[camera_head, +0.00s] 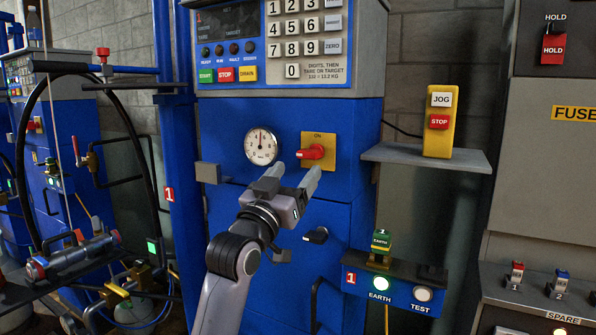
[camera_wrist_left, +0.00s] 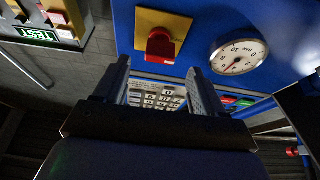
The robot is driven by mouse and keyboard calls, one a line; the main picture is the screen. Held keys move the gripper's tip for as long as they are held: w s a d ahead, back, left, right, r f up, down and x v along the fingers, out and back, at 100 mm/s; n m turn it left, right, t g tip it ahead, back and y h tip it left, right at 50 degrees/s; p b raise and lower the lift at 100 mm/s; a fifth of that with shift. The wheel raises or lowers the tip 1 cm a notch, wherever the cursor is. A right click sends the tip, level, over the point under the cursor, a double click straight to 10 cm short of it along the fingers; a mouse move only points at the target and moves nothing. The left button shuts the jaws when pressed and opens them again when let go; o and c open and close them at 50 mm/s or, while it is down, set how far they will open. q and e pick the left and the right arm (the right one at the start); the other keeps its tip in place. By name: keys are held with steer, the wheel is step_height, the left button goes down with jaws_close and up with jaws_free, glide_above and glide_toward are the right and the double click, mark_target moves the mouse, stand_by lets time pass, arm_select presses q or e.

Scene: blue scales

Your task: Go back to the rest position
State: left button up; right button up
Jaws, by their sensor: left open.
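My left gripper (camera_head: 293,180) is open and empty in front of the blue cabinet (camera_head: 350,130). Its fingers point up toward the panel, just below a red rotary switch (camera_head: 312,152) on a yellow plate marked ON. In the left wrist view the two open fingers (camera_wrist_left: 155,85) stand apart with nothing between them. The red switch (camera_wrist_left: 160,44) shows beyond them and looks apart from the fingers. A round dial gauge (camera_head: 261,146) is left of the switch. My right gripper is in neither view.
A keypad (camera_head: 305,30) is above. A shelf (camera_head: 430,156) with a yellow JOG/STOP box (camera_head: 441,122) juts out at right. A blue EARTH/TEST box (camera_head: 395,285) sticks out at lower right. A black handle (camera_head: 316,235) is below the switch. Pipes and a hose crowd the left.

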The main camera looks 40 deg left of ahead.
arm_select(q)
steer(key=shift+f, duration=0.1)
stand_by(0.5)
steer(key=d+f+m+g+h+p, duration=0.25)
steer(key=d+f, duration=0.35)
steer(key=f, duration=0.6)
steer(key=d+f+m+g+h+p, duration=0.2)
steer(key=d+f+g+h+p, duration=0.3)
steer(key=f, duration=0.8)
steer(key=s+d+f+m+g+h+p, duration=0.1)
steer(key=s+d+f, duration=0.5)
steer(key=s+f, duration=0.2)
steer(key=s+d+f+g+p, duration=0.1)
steer(key=s+d+f+g, duration=0.1)
steer(key=s+d+f, duration=0.5)
steer(key=s, duration=0.3)
steer(key=shift+f+m+h, duration=0.35)
steer(key=shift+f, duration=0.05)
